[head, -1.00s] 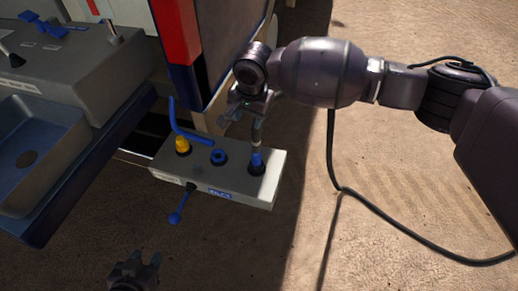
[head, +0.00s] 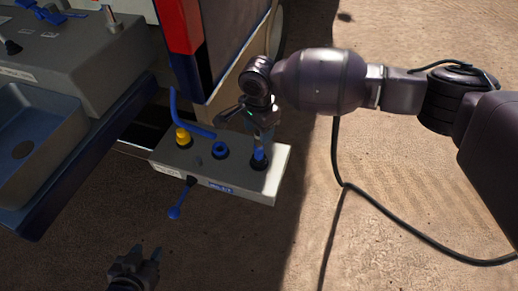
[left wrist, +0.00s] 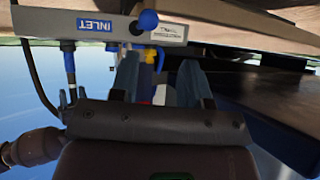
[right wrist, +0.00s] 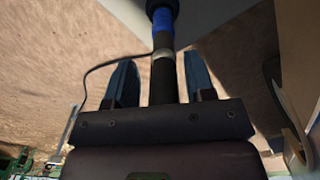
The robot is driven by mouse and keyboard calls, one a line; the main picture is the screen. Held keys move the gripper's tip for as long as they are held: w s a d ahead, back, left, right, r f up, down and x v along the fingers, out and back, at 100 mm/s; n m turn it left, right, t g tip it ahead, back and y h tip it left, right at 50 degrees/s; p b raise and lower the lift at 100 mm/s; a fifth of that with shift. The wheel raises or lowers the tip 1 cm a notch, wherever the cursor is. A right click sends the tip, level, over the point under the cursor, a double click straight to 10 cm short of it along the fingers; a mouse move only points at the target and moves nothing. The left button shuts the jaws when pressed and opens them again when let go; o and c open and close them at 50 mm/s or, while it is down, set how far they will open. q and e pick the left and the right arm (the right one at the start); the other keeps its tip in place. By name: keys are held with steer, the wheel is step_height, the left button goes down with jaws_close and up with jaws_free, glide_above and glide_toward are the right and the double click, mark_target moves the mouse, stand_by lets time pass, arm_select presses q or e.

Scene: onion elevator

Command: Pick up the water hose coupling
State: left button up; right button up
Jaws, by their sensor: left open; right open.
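The water hose coupling (head: 259,155) is a blue-collared fitting standing upright on the right end of the grey inlet box (head: 225,182). In the right wrist view the coupling (right wrist: 163,25) shows at the top, with its pale band and dark lower part running between the fingers. My right gripper (right wrist: 160,68) is open around that line, with gaps on both sides. In the head view the right gripper (head: 262,122) is just above the coupling and partly hides it. My left gripper (head: 146,256) is open and empty, low in front of the box.
The box also carries a yellow fitting (head: 184,138) with a blue handle, a blue ring port (head: 220,150) and a blue-knobbed lever (head: 175,212) at the front. A sink unit (head: 50,130) stands left. A black hose (head: 400,228) lies on open ground at right.

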mark_target(259, 149)
steer(key=f, duration=0.1)
steer(key=f+b, duration=0.1)
steer(key=f, duration=0.2)
steer(key=shift+w+d+f+b, duration=0.15)
steer(key=shift+w+b, duration=0.1)
steer(key=shift+b, duration=0.15)
steer(key=shift+f, duration=0.35)
steer(key=shift+r, duration=0.1)
jaws_close()
